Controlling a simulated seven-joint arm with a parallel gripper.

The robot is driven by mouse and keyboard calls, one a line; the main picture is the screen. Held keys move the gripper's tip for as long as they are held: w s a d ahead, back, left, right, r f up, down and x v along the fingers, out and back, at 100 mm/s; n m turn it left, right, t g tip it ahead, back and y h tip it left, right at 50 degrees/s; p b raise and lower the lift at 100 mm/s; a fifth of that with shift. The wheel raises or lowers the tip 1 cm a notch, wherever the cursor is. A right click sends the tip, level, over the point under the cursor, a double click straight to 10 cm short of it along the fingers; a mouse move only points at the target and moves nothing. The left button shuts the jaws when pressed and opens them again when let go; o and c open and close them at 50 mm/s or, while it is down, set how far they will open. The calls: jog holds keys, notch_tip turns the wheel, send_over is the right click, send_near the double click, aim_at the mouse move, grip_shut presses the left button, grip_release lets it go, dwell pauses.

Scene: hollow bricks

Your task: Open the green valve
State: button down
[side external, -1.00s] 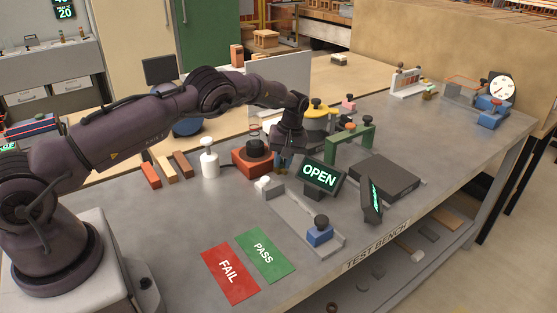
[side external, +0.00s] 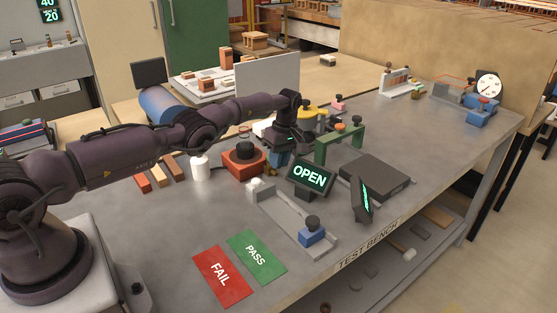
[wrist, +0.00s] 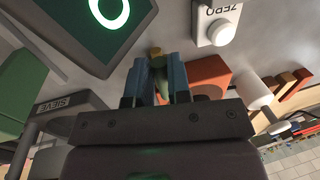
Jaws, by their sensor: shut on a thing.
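The green valve shows in the wrist view as a narrow green handle (wrist: 159,70) with a brass-coloured end, between my two blue fingers. My gripper (wrist: 164,68) is shut on this handle; the valve's body is mostly hidden. In the side view my gripper (side external: 281,158) points down at the middle of the bench, behind the dark display (side external: 310,176) that reads OPEN.
The red FAIL card (side external: 222,274) and green PASS card (side external: 257,256) lie in front.

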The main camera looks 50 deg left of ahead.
dwell(0.4)
jog(key=c, duration=1.1)
grip_release()
jog(key=shift+d, duration=0.1)
